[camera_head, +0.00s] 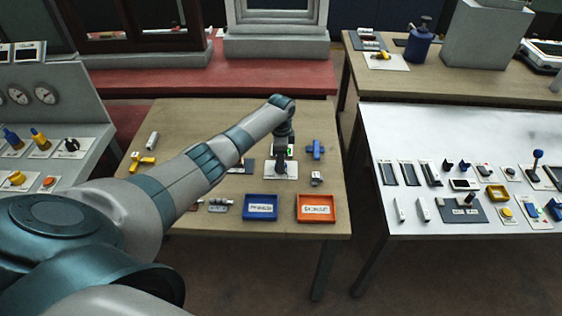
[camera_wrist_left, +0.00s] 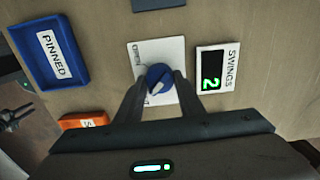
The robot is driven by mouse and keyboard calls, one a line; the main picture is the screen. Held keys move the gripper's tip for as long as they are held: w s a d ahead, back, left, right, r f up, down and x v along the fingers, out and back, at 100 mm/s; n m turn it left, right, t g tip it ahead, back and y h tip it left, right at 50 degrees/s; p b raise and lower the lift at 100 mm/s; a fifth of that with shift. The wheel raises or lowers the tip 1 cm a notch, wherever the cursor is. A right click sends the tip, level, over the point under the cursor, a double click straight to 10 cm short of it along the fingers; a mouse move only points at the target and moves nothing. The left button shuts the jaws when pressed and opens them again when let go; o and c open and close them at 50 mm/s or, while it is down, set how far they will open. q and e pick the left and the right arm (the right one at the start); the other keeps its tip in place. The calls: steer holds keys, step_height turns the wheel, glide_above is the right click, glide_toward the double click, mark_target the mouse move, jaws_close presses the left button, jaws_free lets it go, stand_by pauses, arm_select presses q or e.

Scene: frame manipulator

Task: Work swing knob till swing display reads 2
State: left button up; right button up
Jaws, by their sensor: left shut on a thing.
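The swing knob (camera_wrist_left: 159,74) is a round blue knob with a pale pointer mark, on a white plate (camera_wrist_left: 172,49) with the word OPEN along its edge. My left gripper (camera_wrist_left: 160,82) is shut on it, one finger on each side, from above. The swing display (camera_wrist_left: 212,82) stands beside the plate, labelled SWINGS, and reads a green 2. In the head view my left gripper (camera_head: 283,158) is over the white plate (camera_head: 281,171) on the wooden table and hides the knob. My right gripper is not in view.
A blue tray (camera_head: 260,218) labelled PINNED and an orange tray (camera_head: 333,216) lie at the table's front edge. A blue part (camera_head: 315,150) lies right of the knob, and a yellow part (camera_head: 141,161) lies at the left. A white table (camera_head: 455,133) with several controls stands at right.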

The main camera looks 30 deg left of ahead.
arm_select(q)
steer(key=o, duration=1.1)
steer(key=shift+c, duration=0.2)
steer(key=shift+r, duration=0.2)
step_height(320, 180, up, 17)
steer(key=b, duration=0.4)
